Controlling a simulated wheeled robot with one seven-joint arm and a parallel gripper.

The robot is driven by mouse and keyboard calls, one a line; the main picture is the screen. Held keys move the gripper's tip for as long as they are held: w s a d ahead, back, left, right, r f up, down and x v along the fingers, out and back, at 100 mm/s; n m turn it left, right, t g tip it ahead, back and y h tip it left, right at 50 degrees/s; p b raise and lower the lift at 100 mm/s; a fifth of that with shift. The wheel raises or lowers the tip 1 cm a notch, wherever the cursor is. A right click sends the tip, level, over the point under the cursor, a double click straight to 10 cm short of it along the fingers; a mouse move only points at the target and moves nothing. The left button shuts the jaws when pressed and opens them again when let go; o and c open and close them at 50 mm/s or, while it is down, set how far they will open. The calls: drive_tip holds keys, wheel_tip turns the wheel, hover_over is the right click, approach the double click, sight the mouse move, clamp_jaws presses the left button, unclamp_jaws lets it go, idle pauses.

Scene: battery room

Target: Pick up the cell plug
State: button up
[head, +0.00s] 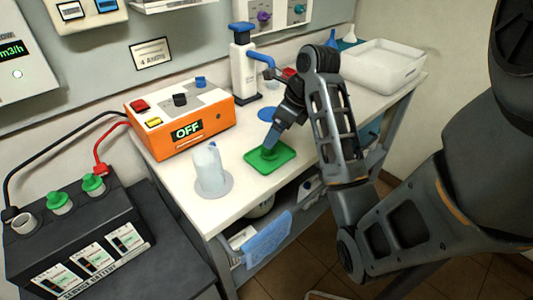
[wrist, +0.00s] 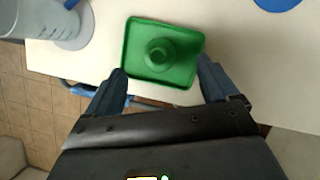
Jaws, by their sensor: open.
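The green cell plug (wrist: 161,52) sits in a shallow green tray (wrist: 137,38) in the wrist view. In the head view the tray (head: 264,168) lies near the front edge of the white bench, and the plug (head: 269,153) is partly hidden by my gripper (head: 270,141). My gripper is open, with its blue-grey fingers pointing down above the tray. In the wrist view the gripper (wrist: 161,67) has one finger on each side of the tray, with the plug ahead between them. I cannot tell the exact height of the fingertips above the plug.
A jug (head: 210,170) stands left of the tray. An orange OFF box (head: 185,125) and a blue-topped pump bottle (head: 244,70) stand behind. A white basin (head: 385,65) is at the back right. The black battery (head: 75,240) at left has green plugs on two openings; another is uncovered.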

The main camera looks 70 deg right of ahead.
drive_tip(key=shift+b+x, duration=0.45)
drive_tip(key=shift+x, duration=3)
drive_tip(key=shift+s+a, duration=0.1)
drive_tip(key=shift+a, duration=0.05)
drive_tip(key=shift+c, duration=0.4)
drive_tip(key=c, duration=1.1)
